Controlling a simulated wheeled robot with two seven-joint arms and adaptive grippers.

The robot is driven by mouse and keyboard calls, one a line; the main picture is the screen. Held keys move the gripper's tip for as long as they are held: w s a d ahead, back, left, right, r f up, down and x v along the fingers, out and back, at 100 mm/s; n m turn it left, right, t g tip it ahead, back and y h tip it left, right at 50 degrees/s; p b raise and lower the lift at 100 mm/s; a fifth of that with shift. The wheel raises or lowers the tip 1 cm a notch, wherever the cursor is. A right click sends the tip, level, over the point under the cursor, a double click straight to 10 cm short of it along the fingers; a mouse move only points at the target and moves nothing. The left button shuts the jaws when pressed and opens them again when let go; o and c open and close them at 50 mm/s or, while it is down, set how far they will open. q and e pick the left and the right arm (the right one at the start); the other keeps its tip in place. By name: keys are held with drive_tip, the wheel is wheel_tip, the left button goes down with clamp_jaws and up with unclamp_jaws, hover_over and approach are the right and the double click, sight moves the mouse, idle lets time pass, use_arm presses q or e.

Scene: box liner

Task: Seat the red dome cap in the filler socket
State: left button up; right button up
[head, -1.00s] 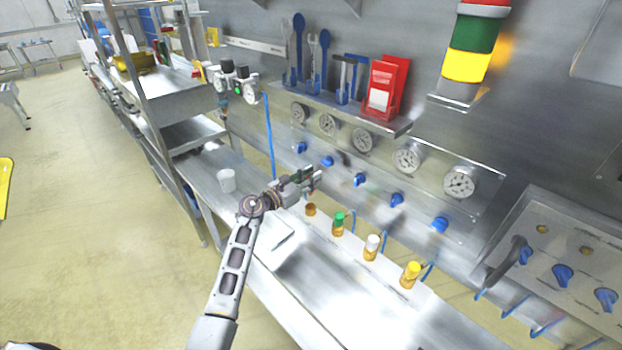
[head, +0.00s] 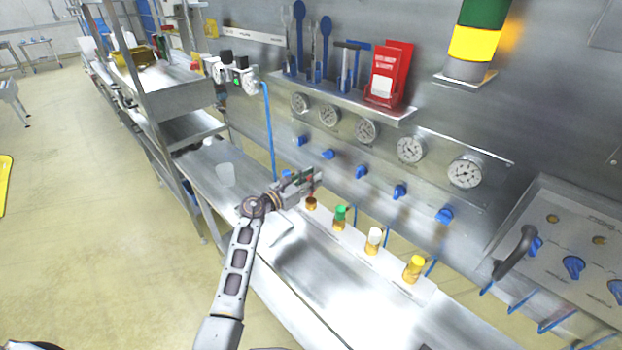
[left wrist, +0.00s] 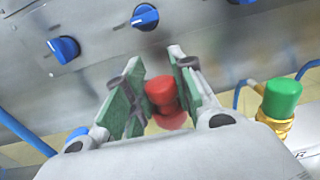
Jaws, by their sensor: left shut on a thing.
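My left gripper (head: 308,181) is shut on the red dome cap (left wrist: 162,92), which shows between the green-padded fingers in the left wrist view. In the head view only a sliver of red shows at the fingertips. The brass filler socket (head: 311,205), the leftmost of the row, is just below the fingertips. I cannot tell whether the cap touches it. The left gripper also shows in the left wrist view (left wrist: 155,85). My right gripper is not in view.
Sockets with a green cap (head: 340,214), a white cap (head: 374,237) and a yellow cap (head: 415,264) continue the row to the right. Blue valve knobs (head: 361,172) and gauges line the wall behind.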

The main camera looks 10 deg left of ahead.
use_arm(q)
drive_tip(key=shift+f+b, duration=1.25)
drive_tip(key=shift+f, duration=0.45)
drive_tip(key=shift+f+b, duration=0.8)
drive_tip(key=shift+f, duration=0.1)
idle(0.6)
drive_tip(key=o, duration=0.9)
drive_tip(key=shift+o, duration=0.2)
drive_tip(key=shift+s+a, duration=0.1)
drive_tip(key=v, duration=1.1)
drive_tip(key=shift+s+a, duration=0.15)
drive_tip(key=shift+s, duration=0.15)
